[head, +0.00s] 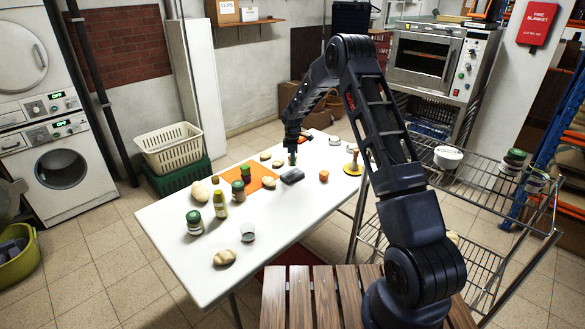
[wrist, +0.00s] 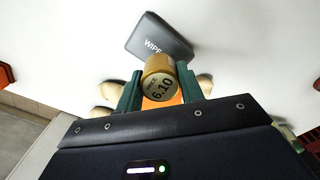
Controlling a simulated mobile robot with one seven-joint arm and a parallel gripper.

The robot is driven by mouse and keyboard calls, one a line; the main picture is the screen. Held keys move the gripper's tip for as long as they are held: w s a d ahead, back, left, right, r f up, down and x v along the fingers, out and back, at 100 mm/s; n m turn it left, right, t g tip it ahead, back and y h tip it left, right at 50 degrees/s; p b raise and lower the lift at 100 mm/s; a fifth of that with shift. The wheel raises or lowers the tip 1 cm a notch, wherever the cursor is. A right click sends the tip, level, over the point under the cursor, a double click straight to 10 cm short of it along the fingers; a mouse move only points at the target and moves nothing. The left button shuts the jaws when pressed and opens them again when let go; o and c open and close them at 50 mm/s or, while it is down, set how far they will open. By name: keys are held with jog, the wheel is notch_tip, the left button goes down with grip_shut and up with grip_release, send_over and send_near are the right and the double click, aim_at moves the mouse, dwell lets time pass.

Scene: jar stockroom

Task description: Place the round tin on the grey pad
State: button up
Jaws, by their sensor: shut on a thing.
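A round gold tin (wrist: 157,66) with a price label reading 6.10 is between the green fingers of my gripper (wrist: 160,86), which is shut on it. In the head view my gripper (head: 292,157) points down over the white table; the tin cannot be made out there. A dark grey flat pad (head: 292,176) lies on the table just in front of the gripper. In the wrist view this grey pad (wrist: 160,40) has white lettering starting WIPE and lies just beyond the tin, which slightly overlaps its edge in the picture. I cannot tell the tin's height above the table.
An orange mat (head: 257,174) lies left of the gripper, with several potato-like lumps around.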

aim_at(293, 173)
jog(key=shift+f, duration=2.45)
jog(key=shift+f, duration=0.2)
jog(key=o, duration=1)
jog(key=shift+r, duration=0.1)
